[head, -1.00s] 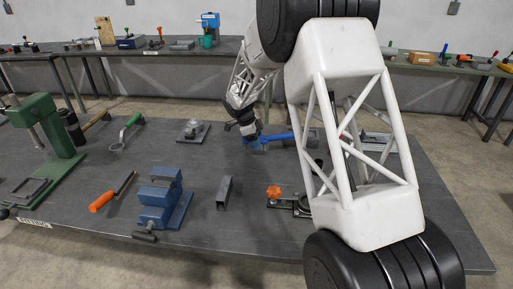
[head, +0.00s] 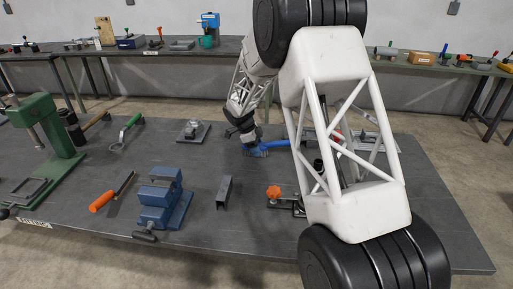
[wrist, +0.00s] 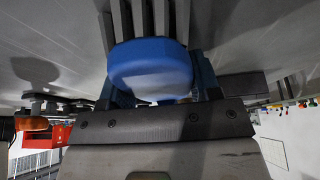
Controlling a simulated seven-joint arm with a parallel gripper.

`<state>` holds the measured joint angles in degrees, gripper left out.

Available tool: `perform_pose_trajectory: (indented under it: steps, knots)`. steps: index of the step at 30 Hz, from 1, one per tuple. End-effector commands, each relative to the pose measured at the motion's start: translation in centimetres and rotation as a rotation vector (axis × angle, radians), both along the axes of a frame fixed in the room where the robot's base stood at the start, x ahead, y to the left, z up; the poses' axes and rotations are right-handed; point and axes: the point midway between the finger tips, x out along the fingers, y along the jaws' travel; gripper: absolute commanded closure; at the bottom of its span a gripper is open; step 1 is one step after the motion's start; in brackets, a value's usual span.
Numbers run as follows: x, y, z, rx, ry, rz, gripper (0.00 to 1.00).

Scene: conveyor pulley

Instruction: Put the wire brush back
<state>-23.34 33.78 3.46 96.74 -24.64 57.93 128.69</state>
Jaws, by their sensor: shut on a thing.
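The wire brush (head: 268,147) has a blue handle in the head view, reaching right from my gripper (head: 248,144) and partly hidden behind my own arm. My gripper is shut on it near the left end of the blue part, low over the far middle of the dark workbench (head: 215,155). I cannot tell whether the brush touches the bench. In the wrist view a rounded blue piece of the brush (wrist: 150,70) fills the middle in front of my gripper. Its far end is hidden in the head view.
A blue vise (head: 163,200), a grey channel piece (head: 224,190) and a clamp with an orange knob (head: 274,192) stand nearer the front. A small grey device (head: 193,131) sits left of my gripper. A green press (head: 45,135) stands far left. Bare bench lies between them.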

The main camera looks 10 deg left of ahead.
Motion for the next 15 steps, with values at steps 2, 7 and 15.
perform_pose_trajectory:
  steps: [2, 7, 15]
  knots:
    - [0.03, 0.00, 0.09, 0.000, -0.001, 0.000, 0.77]
    - [0.03, 0.01, 0.04, 0.000, -0.001, 0.000, 0.77]
    - [0.03, 0.01, -0.19, 0.001, -0.001, -0.001, 0.21]
